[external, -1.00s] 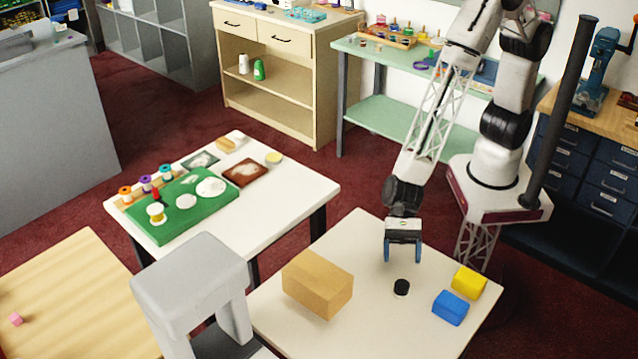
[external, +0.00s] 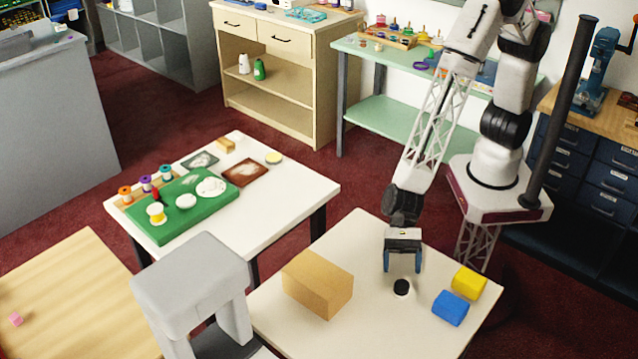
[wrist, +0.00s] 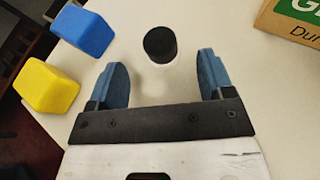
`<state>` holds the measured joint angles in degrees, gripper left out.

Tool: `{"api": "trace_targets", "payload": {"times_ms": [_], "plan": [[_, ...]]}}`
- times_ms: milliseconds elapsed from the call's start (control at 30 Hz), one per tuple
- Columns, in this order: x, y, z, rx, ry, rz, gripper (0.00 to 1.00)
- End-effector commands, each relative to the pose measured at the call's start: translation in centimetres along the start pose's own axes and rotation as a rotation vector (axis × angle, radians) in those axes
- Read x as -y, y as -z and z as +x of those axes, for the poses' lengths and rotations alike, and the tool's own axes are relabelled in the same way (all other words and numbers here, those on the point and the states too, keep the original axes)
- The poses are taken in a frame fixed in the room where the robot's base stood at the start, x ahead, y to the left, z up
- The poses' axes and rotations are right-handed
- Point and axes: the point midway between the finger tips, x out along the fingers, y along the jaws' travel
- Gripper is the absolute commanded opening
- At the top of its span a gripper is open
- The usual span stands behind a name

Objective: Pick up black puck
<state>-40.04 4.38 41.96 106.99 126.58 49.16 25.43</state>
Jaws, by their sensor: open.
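The black puck (external: 401,287) stands on the cream table (external: 372,335). In the wrist view the puck (wrist: 160,45) lies beyond the fingertips, about midway between the lines of the two fingers. The open gripper (wrist: 163,75) is empty and apart from the puck.
A blue block (external: 451,307) and a yellow block (external: 468,282) stand right of the puck. A cardboard box (external: 317,285) stands to its left. A grey stool-like stand (external: 190,280) is at the table's left edge.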

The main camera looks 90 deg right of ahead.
Motion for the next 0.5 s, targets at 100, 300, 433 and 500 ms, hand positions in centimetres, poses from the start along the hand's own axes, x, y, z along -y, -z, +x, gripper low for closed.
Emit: {"api": "trace_targets", "payload": {"times_ms": [100,300,433,500], "plan": [[0.0,0.0,0.7,0.0,-0.001,0.0,0.75],[0.0,0.0,2.5,-0.001,-0.001,-0.001,0.75],[0.0,0.0,3.8,-0.001,-0.001,0.0,0.75],[0.0,0.0,4.3,-0.001,-0.001,0.0,0.75]]}}
